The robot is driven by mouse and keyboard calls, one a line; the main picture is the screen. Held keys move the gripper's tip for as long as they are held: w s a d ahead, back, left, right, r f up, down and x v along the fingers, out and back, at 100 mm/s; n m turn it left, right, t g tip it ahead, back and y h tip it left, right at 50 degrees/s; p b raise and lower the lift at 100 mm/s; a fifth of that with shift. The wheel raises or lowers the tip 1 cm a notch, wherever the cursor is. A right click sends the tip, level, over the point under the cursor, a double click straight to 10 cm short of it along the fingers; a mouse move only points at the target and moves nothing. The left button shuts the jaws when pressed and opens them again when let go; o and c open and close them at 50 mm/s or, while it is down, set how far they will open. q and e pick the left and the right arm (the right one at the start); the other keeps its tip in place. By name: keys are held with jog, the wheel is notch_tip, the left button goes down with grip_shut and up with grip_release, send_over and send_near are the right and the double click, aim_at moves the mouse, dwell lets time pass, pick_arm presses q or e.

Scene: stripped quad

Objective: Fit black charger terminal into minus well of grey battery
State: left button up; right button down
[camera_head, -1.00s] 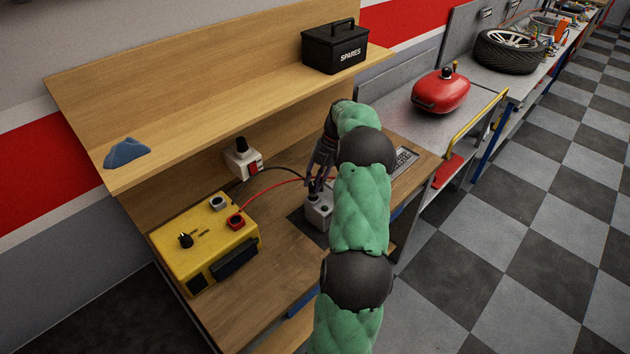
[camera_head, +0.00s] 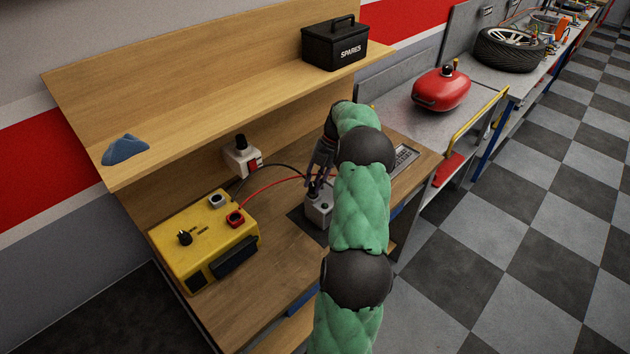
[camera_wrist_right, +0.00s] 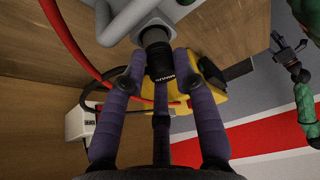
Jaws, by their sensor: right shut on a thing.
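The grey battery (camera_head: 319,213) stands on a dark mat on the wooden bench. My right gripper (camera_head: 314,186) is over its top, pointing down. In the right wrist view, my right gripper (camera_wrist_right: 160,72) is shut on the black charger terminal (camera_wrist_right: 160,62), which has pale lettering on its side. The terminal's end meets a grey round collar (camera_wrist_right: 153,36) on the battery; how deep it sits I cannot tell.
The yellow charger (camera_head: 205,243) stands left of the battery, with a red cable (camera_head: 270,184) and a black cable (camera_head: 283,167) running toward my gripper. A white switch box (camera_head: 242,158) is behind. A shelf (camera_head: 215,85) overhangs the bench's back.

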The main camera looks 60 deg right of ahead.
jog(key=shift+f+b, duration=0.35)
jog(key=shift+f, duration=0.35)
jog(key=c, duration=0.9)
grip_release()
jog(key=v, duration=1.2)
